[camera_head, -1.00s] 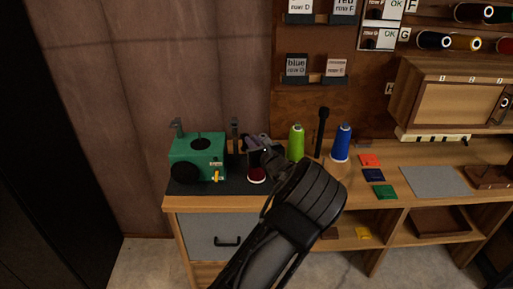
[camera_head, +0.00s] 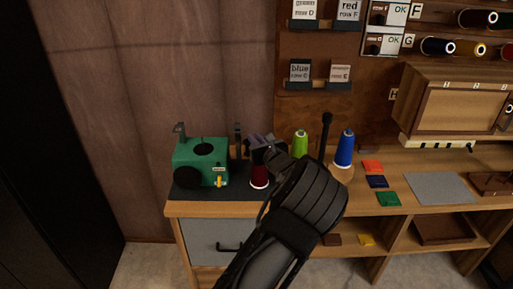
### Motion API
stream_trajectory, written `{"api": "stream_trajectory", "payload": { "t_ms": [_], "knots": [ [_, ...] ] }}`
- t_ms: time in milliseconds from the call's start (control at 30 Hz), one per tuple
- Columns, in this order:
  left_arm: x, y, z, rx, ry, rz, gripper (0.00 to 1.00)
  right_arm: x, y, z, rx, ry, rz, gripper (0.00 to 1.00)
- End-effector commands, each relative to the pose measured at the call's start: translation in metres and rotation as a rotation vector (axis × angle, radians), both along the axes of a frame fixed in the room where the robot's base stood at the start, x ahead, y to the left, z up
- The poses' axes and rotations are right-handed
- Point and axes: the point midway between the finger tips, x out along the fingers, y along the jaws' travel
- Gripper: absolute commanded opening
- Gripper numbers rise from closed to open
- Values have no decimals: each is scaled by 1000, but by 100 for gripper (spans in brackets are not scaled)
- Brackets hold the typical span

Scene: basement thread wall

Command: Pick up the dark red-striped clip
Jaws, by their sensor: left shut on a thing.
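My left gripper (camera_head: 262,142) is above the left part of the bench, between the green machine and the lime thread cone. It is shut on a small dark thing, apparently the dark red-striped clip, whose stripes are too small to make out. The fingers and wrist hide most of it. A dark red cone with a white base (camera_head: 259,177) stands on the dark mat just below the gripper. My right gripper is not in view.
The green machine (camera_head: 201,160) stands left of the gripper. A lime cone (camera_head: 300,143), a black post (camera_head: 325,135) and a blue cone (camera_head: 344,148) stand close on the right. Coloured squares (camera_head: 377,182) and a grey pad (camera_head: 438,188) lie farther right. A wooden cabinet (camera_head: 455,105) overhangs the bench.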

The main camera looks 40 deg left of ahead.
Motion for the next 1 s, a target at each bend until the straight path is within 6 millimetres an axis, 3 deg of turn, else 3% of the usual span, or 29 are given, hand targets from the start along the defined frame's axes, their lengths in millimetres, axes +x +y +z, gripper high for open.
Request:
{"api": "stream_trajectory", "payload": {
  "t_ms": [200, 367, 1000],
  "knots": [
    [0, 0, 45, -1, -6, 0, 0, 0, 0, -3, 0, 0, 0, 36],
    [0, 0, 65, 0, -4, -1, 0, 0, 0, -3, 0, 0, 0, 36],
    [0, 0, 69, 3, -2, 0, 0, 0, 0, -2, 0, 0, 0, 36]
  ]
}}
